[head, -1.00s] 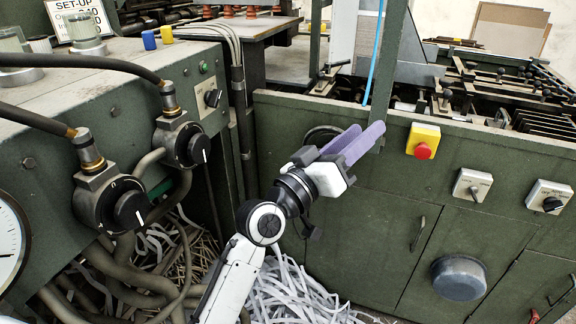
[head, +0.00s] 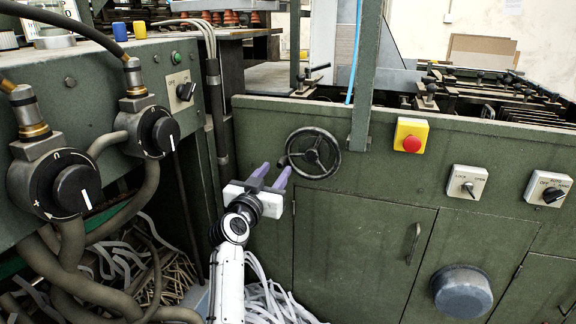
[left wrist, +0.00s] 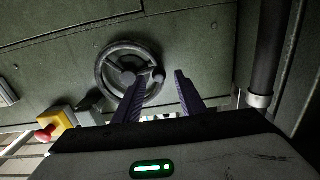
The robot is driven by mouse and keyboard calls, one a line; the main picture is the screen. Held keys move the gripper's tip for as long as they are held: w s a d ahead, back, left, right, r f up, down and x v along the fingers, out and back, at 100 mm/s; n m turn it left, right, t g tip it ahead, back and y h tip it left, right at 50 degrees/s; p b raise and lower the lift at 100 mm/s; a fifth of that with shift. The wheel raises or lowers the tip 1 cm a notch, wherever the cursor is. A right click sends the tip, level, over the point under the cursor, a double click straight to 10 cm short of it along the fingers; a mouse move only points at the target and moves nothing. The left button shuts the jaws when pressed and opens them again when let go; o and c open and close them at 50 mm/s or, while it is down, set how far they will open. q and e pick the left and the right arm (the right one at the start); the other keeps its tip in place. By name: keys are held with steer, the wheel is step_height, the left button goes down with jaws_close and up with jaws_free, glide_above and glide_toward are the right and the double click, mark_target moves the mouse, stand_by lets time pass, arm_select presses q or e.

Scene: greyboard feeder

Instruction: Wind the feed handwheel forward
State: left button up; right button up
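The feed handwheel (head: 313,153) is a dark three-spoked wheel on the green front panel, just left of the grey upright post. It also shows in the left wrist view (left wrist: 130,73), with a rounded handle knob (left wrist: 157,76) at its rim. My left gripper (head: 273,172) has purple fingers and sits just left of the wheel in the head view. My right gripper is not in view.
A red stop button on a yellow box (head: 411,135) and two switches (head: 467,183) are on the panel right of the wheel. A grey round cover (head: 461,291) sits below. Cables and two black dials (head: 76,188) are at left. Shredded strips lie on the floor.

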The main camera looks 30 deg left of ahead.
mark_target(284, 160)
arm_select(q)
steer(key=b+x, duration=0.1)
steer(key=x, duration=0.6)
steer(key=shift+w, duration=0.2)
jaws_close()
